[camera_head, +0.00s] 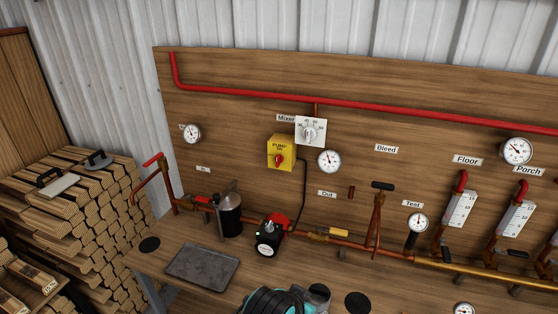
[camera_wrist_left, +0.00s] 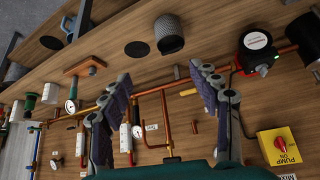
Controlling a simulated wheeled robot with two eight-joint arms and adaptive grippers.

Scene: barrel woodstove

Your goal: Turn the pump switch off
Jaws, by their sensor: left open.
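The pump switch is a yellow box (camera_head: 274,146) with a red knob (camera_head: 279,160), mounted on the wooden panel below the white mixer dial. Its label reads PUMP, with a smaller word I cannot read surely. The box also shows at the lower right of the left wrist view (camera_wrist_left: 268,143), with its red knob (camera_wrist_left: 280,144). My left gripper (camera_wrist_left: 160,78) is open and empty, its fingers spread wide; the switch lies to the right of them, apart from both. A black and red pump (camera_head: 268,238) below the switch shows a small green light. My right gripper is not in view.
The white mixer dial (camera_head: 311,131) and a round gauge (camera_head: 329,161) sit close beside the switch. A black cable (camera_head: 304,190) runs down to the pump. Copper pipes (camera_head: 340,242) cross the panel low down. A dark tray (camera_head: 202,267) lies on the bench; stacked firewood (camera_head: 75,220) stands left.

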